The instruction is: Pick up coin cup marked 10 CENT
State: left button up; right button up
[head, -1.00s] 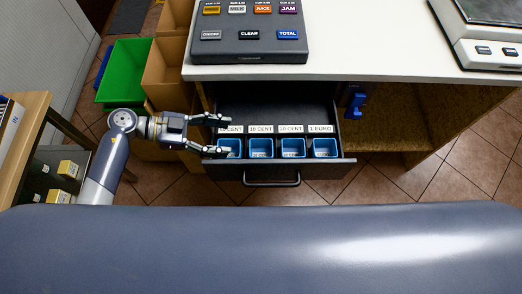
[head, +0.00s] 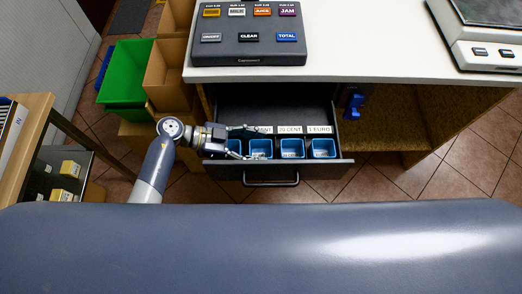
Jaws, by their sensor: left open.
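The open drawer (head: 335,161) holds a row of blue coin cups. The coin cup marked 10 CENT (head: 262,149) is second from the left; its label is partly covered by a finger, with only its end readable. My left gripper (head: 258,143) is open and reaches in from the left, with its fingertips at the 10 CENT cup, one on the label side and one on the near side. I cannot tell whether the fingers touch the cup. My right gripper is not in view.
The leftmost cup (head: 233,149) is partly behind my gripper. The 20 CENT cup (head: 292,149) stands close on the right, then the 1 EURO cup (head: 323,149). The cash register (head: 249,35) is on the counter (head: 350,55) above. A green crate (head: 123,75) stands left.

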pick_arm(q)
jog(key=shift+c, duration=0.6)
jog(key=c, duration=0.5)
